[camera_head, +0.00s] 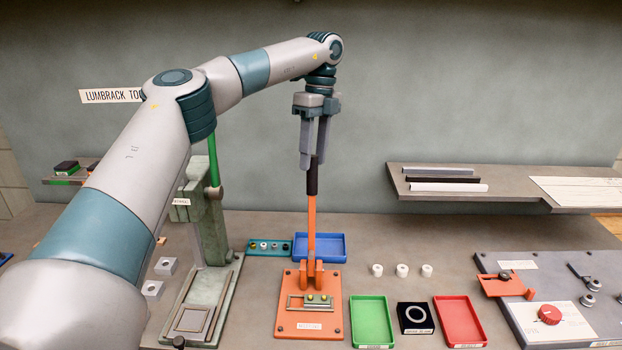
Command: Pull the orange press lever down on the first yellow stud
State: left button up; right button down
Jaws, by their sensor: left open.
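The orange press (287,322) stands on the bench in the middle, on an orange base plate. Its lever (311,228) points upright and ends in a black grip (313,180). Two small yellow studs (316,298) sit in a holder at the foot of the press. My left gripper (312,160) hangs pointing down from above, open, with its fingers at the top of the black grip. The fingers overlap the grip's upper end in the picture; I cannot tell whether they touch it. My right gripper is not in view.
A green-grey press (210,225) stands left of the orange one. A blue tray (320,257) lies behind; a green tray (372,322) and a red tray (460,322) lie right. Three white cylinders (402,271) stand behind them. A wall shelf (520,192) juts out at right.

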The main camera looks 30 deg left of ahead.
aim_at(311, 181)
pick_arm(q)
jog(key=shift+s+f+p, duration=0.2)
jog(key=shift+f+p, duration=0.15)
jog(key=shift+f, duration=0.8)
jog(key=shift+s+f+p, duration=0.15)
jog(key=shift+f+p, duration=0.2)
jog(key=shift+f, duration=0.85)
jog(key=shift+s+f+p, duration=0.2)
jog(key=shift+f+p, duration=0.15)
jog(key=shift+f, duration=0.8)
grip_shut()
